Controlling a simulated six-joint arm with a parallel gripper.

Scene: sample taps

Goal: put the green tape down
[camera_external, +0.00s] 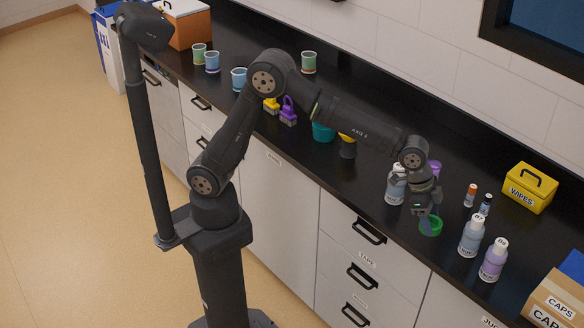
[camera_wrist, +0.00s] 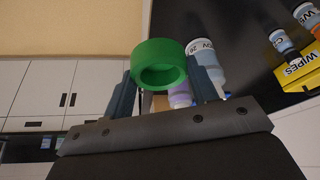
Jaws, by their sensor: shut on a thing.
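The green tape (camera_external: 431,226) is a round roll with an open middle. My gripper (camera_external: 428,214) is shut on it, pointing down near the front edge of the black counter. In the wrist view the green tape (camera_wrist: 158,64) sits between the two fingers of my gripper (camera_wrist: 163,88), its hole facing the camera. I cannot tell whether the tape touches the counter or hangs just above it.
Two labelled bottles (camera_external: 471,237) and (camera_external: 493,260) stand right of the tape. Another bottle (camera_external: 396,186) stands just left of my gripper. A yellow wipes box (camera_external: 530,188) and two small vials (camera_external: 471,194) are behind. A caps carton (camera_external: 556,303) is at the right.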

